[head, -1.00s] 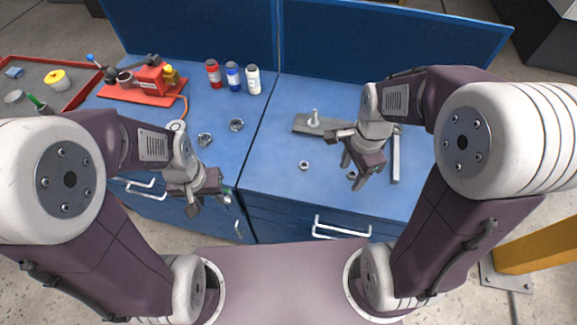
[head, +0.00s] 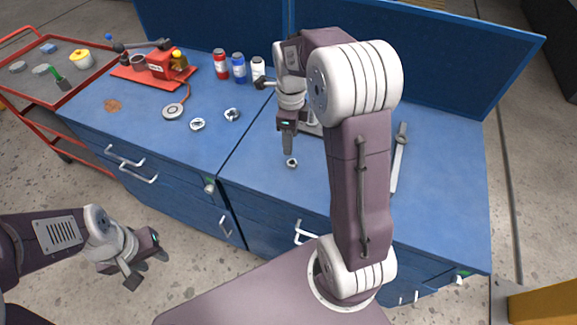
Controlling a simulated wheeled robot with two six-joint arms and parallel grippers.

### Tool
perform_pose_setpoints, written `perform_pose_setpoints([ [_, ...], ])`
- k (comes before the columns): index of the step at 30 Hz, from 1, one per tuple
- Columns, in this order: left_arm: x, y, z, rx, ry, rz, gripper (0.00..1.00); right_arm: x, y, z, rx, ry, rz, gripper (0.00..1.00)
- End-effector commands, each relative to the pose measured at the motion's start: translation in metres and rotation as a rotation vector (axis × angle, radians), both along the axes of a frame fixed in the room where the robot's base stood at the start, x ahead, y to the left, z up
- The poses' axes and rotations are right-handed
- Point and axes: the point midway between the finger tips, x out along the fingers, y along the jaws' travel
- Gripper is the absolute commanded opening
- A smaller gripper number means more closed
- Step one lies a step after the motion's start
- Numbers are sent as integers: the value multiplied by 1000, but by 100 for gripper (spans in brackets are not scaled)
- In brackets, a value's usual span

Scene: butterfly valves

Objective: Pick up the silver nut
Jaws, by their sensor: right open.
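A small silver nut (head: 291,162) lies on the blue bench top near its front edge, right of the seam. My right gripper (head: 288,148) points down just behind and above the nut. Its fingers overlap in this view, and it is open and empty; I cannot tell whether a fingertip touches the nut. My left gripper (head: 146,272) is out in front of the bench at lower left, above the floor, with its fingers apart and nothing between them.
Two silver valve bodies (head: 197,124) (head: 232,115) and a round grey disc (head: 172,112) lie left of the seam. Red, blue and white bottles (head: 239,68) stand behind. A red fixture (head: 158,66) is at back left. A long grey bar (head: 399,160) lies right of my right arm.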

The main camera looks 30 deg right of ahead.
Motion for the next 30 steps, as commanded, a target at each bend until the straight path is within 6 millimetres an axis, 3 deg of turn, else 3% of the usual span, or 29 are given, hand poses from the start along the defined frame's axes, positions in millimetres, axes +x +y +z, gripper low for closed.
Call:
perform_pose_setpoints([
  [6,0,0,-2,0,0,0,36,-1,0,-32,1,4,1,53],
  [13,0,0,-3,0,0,0,36,-3,0,-44,0,4,1,53],
  [21,0,0,-5,0,0,0,36,-8,-2,-87,1,3,2,53],
  [28,0,0,-5,0,0,0,36,-7,-2,-89,0,1,2,53],
  [29,0,0,-5,0,0,0,36,-7,-2,-89,1,1,2,50],
  [30,0,0,-5,0,0,0,36,-7,-2,-89,1,1,2,39],
])
